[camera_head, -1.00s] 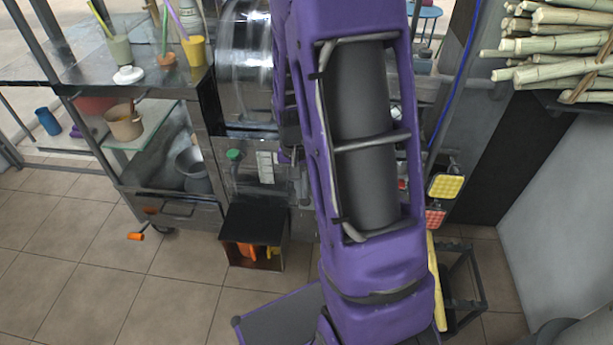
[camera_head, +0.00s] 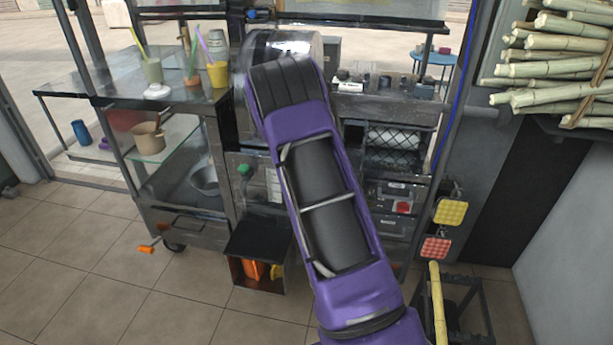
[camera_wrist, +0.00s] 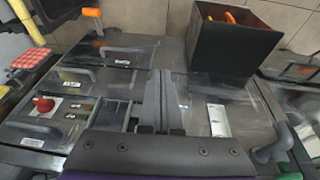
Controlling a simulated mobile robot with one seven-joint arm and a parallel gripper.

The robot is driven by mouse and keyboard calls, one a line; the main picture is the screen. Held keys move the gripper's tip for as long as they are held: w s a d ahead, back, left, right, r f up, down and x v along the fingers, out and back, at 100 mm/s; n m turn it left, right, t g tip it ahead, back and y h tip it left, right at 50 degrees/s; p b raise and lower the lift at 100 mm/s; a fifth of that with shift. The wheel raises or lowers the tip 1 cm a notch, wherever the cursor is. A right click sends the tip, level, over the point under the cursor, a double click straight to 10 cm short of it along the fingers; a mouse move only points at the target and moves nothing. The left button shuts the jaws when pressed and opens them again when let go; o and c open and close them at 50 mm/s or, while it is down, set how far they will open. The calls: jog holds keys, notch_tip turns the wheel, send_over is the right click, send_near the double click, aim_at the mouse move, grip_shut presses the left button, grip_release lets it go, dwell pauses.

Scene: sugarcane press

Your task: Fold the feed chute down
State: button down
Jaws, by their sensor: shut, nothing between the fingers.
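The sugarcane press stands across the middle in the head view, with a shiny metal drum (camera_head: 290,45) on top and a control front with a red button (camera_head: 403,207). I cannot single out the feed chute with certainty; my arm covers part of the press. In the wrist view the press's front panels (camera_wrist: 200,95) lie below the camera, with the red knob (camera_wrist: 43,104) at left. My gripper (camera_wrist: 160,130) shows at the lower middle, shut and empty over the panels. I cannot tell whether it touches them. In the head view it is hidden.
A black open box (camera_head: 258,255) with orange items sits low before the press; it also shows in the wrist view (camera_wrist: 232,45). A cart with cups (camera_head: 215,72) stands at left. Cane (camera_head: 560,65) is stacked at upper right. A dark stand (camera_head: 465,300) is at lower right. Floor at lower left is clear.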

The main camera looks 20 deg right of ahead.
jog(key=w+d+f+t+h, duration=0.4)
jog(key=w+d+f+t, duration=0.1)
jog(key=w, duration=0.3)
jog(key=shift+f+t, duration=0.4)
jog(key=shift+t, duration=0.2)
jog(key=shift+d, duration=0.1)
